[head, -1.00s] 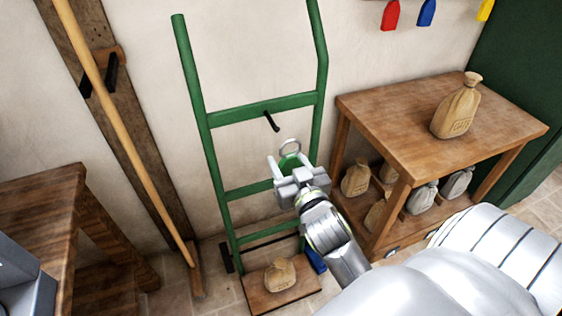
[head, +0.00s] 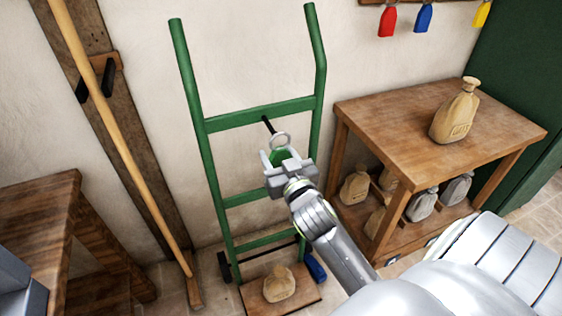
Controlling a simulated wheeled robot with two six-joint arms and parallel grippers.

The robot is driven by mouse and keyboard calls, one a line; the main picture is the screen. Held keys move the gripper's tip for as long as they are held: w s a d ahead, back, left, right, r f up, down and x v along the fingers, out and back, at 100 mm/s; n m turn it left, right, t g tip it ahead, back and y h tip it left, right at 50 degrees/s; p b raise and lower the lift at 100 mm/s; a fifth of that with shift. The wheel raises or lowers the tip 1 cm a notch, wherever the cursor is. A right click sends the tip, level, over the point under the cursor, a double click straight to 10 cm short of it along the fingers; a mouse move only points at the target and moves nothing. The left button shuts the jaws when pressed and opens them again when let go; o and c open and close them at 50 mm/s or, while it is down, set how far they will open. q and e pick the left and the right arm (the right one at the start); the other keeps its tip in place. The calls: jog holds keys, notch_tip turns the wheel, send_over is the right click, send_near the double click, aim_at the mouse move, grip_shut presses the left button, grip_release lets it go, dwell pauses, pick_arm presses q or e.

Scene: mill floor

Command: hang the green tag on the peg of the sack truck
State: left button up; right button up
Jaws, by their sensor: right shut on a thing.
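The sack truck (head: 262,115) is a green frame leaning against the wall, with a short black peg (head: 267,122) on its upper crossbar. My right gripper (head: 279,160) is in front of the frame, just below the peg, shut on the green tag (head: 279,157). The tag's metal ring stands up above the fingers. In the picture the ring's upper edge meets the lower end of the peg; I cannot tell whether it is around the peg or only in front of it. Most of the tag is hidden by the gripper. My left gripper is not in view.
A sack (head: 279,284) sits on the truck's base plate. A wooden table (head: 400,130) with a sack on top and several on its shelf stands to the right. Red (head: 387,22), blue (head: 423,18) and yellow tags hang on the wall. A broom (head: 120,140) leans at left.

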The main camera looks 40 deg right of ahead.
jog(key=shift+x, duration=0.85)
pick_arm(q)
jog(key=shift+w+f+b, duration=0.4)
jog(key=shift+b, duration=0.45)
pick_arm(e)
jog(key=w, duration=0.1)
jog(key=w+f, duration=0.1)
jog(key=w, duration=0.1)
jog(key=shift+w+d+f, duration=0.15)
jog(key=shift+w+d, duration=0.1)
jog(key=shift+d, duration=0.15)
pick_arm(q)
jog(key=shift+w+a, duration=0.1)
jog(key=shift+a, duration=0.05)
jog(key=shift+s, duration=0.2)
pick_arm(e)
jog(key=o, duration=1.1)
jog(key=shift+c, duration=0.2)
